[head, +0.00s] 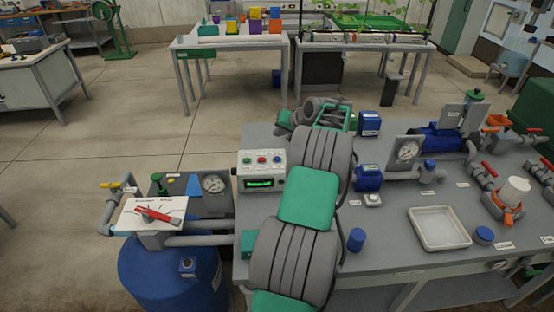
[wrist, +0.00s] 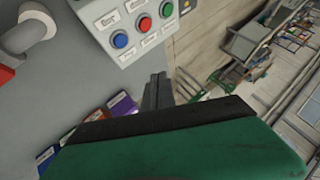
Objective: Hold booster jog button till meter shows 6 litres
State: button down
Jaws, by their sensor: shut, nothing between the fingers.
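A pale control box (head: 262,171) stands left of my arm in the head view, with a green, a red and a blue button on top and a lit green display (head: 259,184); its digits are too small to read. In the wrist view the same box (wrist: 118,15) shows the blue button (wrist: 119,40), red button (wrist: 145,24) and green button (wrist: 166,8); their labels are illegible. I cannot tell which button is the booster jog. My gripper (wrist: 158,76) is shut and empty, its tips apart from the buttons in the picture. My arm hides the gripper's tips in the head view.
A round gauge (head: 212,184) and a red-handled selector plate (head: 155,213) stand left. A small white button box (head: 373,200) sits beside a blue pump (head: 368,178). A second gauge (head: 407,151), white tray (head: 439,228) and blue cup (head: 356,240) are right of my arm.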

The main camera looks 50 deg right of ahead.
aim_at(279, 159)
jog(key=shift+f+b, duration=2.85)
jog(key=shift+f, duration=1.55)
jog(key=shift+f, duration=0.1)
jog(key=shift+f+b, duration=0.3)
jog(key=shift+f, duration=0.05)
jog(key=shift+f, duration=0.45)
dwell(2.7)
